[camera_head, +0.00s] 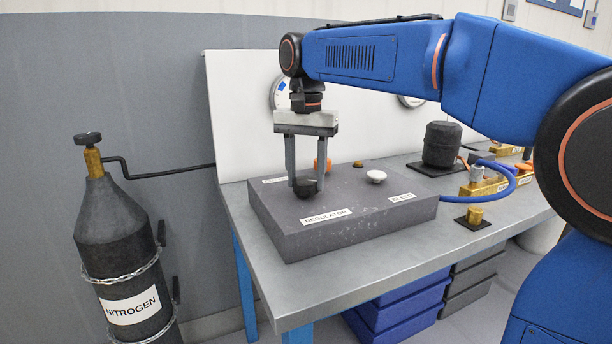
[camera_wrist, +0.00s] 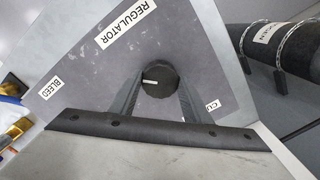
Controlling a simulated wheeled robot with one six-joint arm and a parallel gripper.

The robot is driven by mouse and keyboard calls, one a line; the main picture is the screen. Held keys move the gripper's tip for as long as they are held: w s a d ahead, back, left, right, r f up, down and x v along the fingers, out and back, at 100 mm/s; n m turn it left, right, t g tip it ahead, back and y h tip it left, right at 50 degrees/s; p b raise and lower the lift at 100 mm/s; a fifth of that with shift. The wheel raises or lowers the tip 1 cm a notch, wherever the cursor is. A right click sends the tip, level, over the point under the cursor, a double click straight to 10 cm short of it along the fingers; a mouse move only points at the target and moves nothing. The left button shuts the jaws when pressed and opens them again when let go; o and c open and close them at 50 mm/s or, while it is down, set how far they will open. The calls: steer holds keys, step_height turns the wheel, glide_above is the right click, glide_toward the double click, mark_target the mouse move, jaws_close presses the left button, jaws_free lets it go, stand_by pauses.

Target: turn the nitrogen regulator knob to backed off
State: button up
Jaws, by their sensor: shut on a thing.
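The regulator knob (camera_head: 306,187) is black and round, on top of a dark grey block (camera_head: 370,222) behind the label REGULATOR (camera_head: 326,216). My gripper (camera_head: 306,184) points straight down with its two fingers on either side of this knob. In the wrist view the knob (camera_wrist: 159,82) sits between the fingertips, and a white pointer line on its top points to the left. My gripper is shut on the knob.
A black nitrogen cylinder (camera_head: 118,250) stands left of the bench. A black compressor (camera_head: 441,145) and blue hose (camera_head: 520,185) lie to the right.

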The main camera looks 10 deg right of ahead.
mark_target(306, 180)
steer(key=n, duration=1.4)
steer(key=shift+n, duration=0.3)
steer(key=n, duration=1.1)
steer(key=shift+n, duration=0.3)
steer(key=o, duration=1.1)
steer(key=shift+c, duration=0.2)
steer(key=shift+r, duration=0.1)
step_height(306, 180, up, 17)
steer(key=shift+r, duration=0.15)
